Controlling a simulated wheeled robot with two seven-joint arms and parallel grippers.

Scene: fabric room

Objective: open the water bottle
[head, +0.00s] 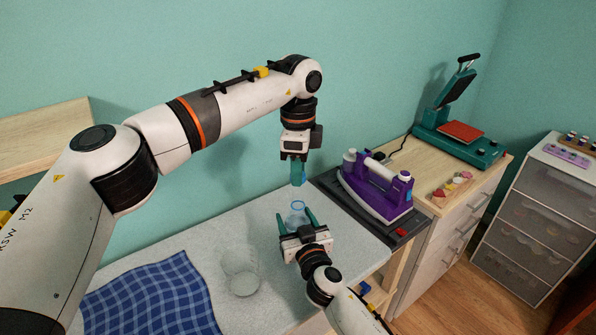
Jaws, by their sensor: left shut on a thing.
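A clear water bottle (296,217) with a blue ring at its open-looking top stands upright near the right end of the pale table. My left gripper (298,178) points down just above it, shut on a small blue piece that looks like the bottle cap (301,177). A gap shows between this piece and the bottle's top. My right gripper (296,217) comes in from the front with one green finger on each side of the bottle. I cannot tell whether its fingers touch the bottle. The bottle's lower part is hidden by the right gripper.
A clear glass container (241,273) stands left of the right gripper. A blue checked cloth (150,297) lies at the front left of the table (210,240). A purple iron (376,188) on a dark board stands close on the right, with a heat press (459,132) beyond.

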